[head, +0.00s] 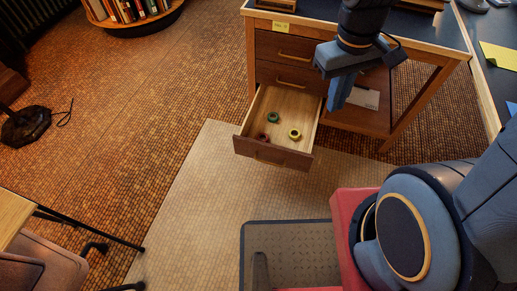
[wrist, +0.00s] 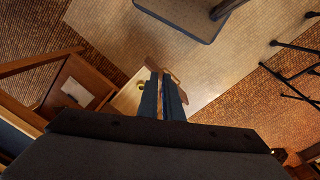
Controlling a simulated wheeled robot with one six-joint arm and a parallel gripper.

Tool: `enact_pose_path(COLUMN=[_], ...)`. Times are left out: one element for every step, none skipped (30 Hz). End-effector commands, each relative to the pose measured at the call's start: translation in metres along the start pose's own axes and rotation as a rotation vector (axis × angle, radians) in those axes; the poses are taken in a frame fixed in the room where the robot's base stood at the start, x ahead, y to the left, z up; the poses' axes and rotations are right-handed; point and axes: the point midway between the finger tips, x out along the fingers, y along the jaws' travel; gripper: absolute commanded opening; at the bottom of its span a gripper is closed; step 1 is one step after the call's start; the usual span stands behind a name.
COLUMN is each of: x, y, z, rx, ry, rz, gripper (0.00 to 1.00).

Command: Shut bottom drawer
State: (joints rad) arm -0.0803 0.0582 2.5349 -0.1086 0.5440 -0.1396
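The bottom drawer (head: 272,152) of the wooden desk is pulled well out, its brown front facing the near side. Its pale inside holds a green ring (head: 273,117), a yellow ring (head: 294,133) and a dark red ring (head: 263,138). My gripper (head: 337,104) points down, beside the drawer's right side in the head view and apart from its front. In the wrist view my gripper (wrist: 161,74) shows two blue fingers with a narrow gap and nothing held. Beyond their tips is the brown drawer front (wrist: 171,74); part of the drawer is hidden behind them.
Two closed drawers (head: 287,48) sit above the open one. An open shelf (head: 350,117) with a pale paper lies right of it, near a slanted desk leg (head: 425,105). A chair (head: 50,262) stands lower left.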

Motion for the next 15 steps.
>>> enact_pose_path(x=[0.027,0.036,0.049,0.059,0.068,0.081,0.09,0.1,0.112,0.122,0.131,0.144,0.154,0.164,0.176], y=[-0.004,-0.005,-0.008,-0.01,-0.012,-0.016,-0.018,-0.021,-0.026,-0.029,-0.033,-0.038,-0.042,-0.047,-0.053], z=[-0.012,-0.018,-0.026,-0.032,-0.038,-0.046,-0.052,-0.059,-0.067,-0.072,-0.079,-0.086,-0.093,-0.098,-0.106], rx=[-0.104,-0.171,-0.259,-0.325,-0.391,-0.479,-0.547,-0.613,-0.702,-0.768,-0.835,-0.923,-0.991,-1.058,-1.147], ry=[-0.003,-0.003,-0.004,-0.003,-0.004,-0.004,-0.006,-0.005,-0.006,-0.007,-0.008,-0.008,-0.009,-0.011,-0.011], rz=[0.016,0.028,0.042,0.052,0.062,0.076,0.086,0.096,0.108,0.116,0.125,0.136,0.145,0.154,0.164], gripper=[0.0,0.0,0.0,0.0,0.0,0.0,0.0,0.0,0.0,0.0,0.0,0.0,0.0,0.0,0.0])
